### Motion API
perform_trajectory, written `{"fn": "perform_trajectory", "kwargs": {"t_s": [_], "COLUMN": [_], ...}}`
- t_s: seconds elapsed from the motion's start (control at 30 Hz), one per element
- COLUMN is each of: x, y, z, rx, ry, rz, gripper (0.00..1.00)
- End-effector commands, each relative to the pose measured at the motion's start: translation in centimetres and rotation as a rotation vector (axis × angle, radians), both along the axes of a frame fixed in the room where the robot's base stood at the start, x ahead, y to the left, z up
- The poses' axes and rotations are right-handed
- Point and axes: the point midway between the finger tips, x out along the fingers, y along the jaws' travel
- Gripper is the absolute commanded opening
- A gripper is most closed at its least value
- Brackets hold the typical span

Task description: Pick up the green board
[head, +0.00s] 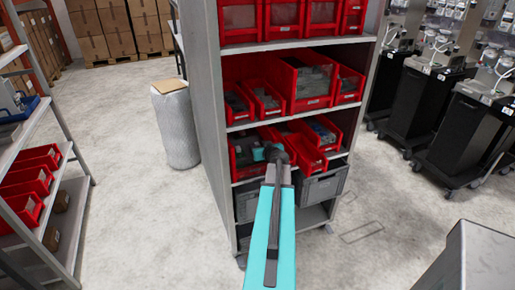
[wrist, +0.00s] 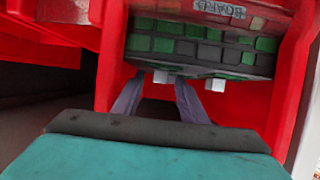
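Green boards with dark patches (wrist: 190,45) sit in a red bin (wrist: 283,85) in the wrist view; they look like several pieces packed together, and I cannot tell one board from another. A label on the bin reads "BOARD". My gripper (wrist: 188,80) has its two fingers apart, with the pale tips at the near edge of the boards. Nothing shows held between them; whether the tips touch the boards I cannot tell. In the head view my gripper (head: 272,153) is at the red bins of the third shelf, and my arm hides part of them.
The grey shelf rack (head: 215,110) holds several red bins, with a larger bin (head: 303,85) on the shelf above. Grey crates (head: 325,184) stand below. A wrapped roll (head: 176,125) stands left of the rack. Black carts (head: 463,135) are at right.

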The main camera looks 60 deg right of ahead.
Motion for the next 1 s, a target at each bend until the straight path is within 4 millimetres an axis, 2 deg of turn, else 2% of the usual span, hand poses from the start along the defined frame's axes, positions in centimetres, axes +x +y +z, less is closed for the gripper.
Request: {"fn": "perform_trajectory", "kwargs": {"t_s": [0.47, 0.5, 0.73, 1.0], "x": [-0.03, -0.02, -0.02, -0.03], "y": [0.02, 0.02, 0.02, 0.02], "z": [-0.01, 0.0, 0.0, 0.04], "rx": [0.0, 0.0, 0.0, 0.0], "ry": [0.0, 0.0, 0.0, 0.0], "rz": [0.0, 0.0, 0.0, 0.0], "gripper": [0.39, 0.37, 0.0, 0.0]}}
